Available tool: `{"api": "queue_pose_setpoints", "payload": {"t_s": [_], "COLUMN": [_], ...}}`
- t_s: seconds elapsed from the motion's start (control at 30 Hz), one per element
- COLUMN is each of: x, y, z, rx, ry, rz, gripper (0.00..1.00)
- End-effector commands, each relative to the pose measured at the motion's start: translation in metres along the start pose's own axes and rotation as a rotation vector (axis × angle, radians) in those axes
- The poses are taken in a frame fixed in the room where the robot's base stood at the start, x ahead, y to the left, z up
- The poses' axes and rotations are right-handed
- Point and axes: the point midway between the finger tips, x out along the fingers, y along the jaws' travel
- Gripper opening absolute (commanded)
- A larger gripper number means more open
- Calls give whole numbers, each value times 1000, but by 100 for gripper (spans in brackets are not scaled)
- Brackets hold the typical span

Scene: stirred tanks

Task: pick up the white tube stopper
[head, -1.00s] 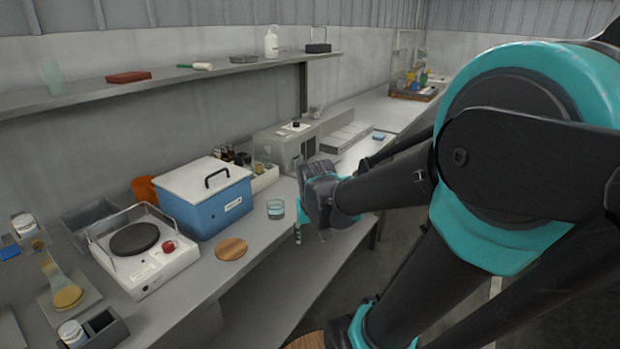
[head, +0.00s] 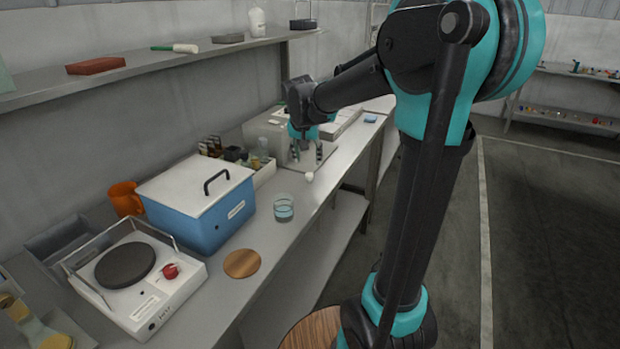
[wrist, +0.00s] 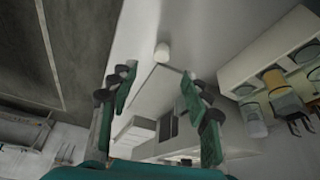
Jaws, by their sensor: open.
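The white tube stopper (head: 309,177) is a small pale cylinder on the grey bench, near its front edge. It also shows in the wrist view (wrist: 162,52), beyond my fingertips and roughly between their lines. My gripper (head: 307,157) is pointed down over the bench, just behind the stopper in the head view. In the wrist view my gripper (wrist: 157,78) has its green-padded fingers spread wide with nothing between them. The stopper is apart from both fingers.
A glass beaker of bluish liquid (head: 284,208) stands left of the stopper. A blue box with white lid (head: 205,215), a wooden disc (head: 242,263) and a hotplate (head: 150,285) are further left. A rack of bottles (wrist: 262,55) is right in the wrist view.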

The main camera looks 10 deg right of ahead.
Motion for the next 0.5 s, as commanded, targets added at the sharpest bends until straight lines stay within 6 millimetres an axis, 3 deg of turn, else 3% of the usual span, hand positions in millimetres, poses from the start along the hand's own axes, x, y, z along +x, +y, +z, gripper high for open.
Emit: {"api": "queue_pose_setpoints", "payload": {"t_s": [0.2,0.5], "x": [40,60], "y": [0,-1], "z": [0,0], "rx": [1,0], "ry": [0,0], "rz": [0,-1], "gripper": [48,48]}}
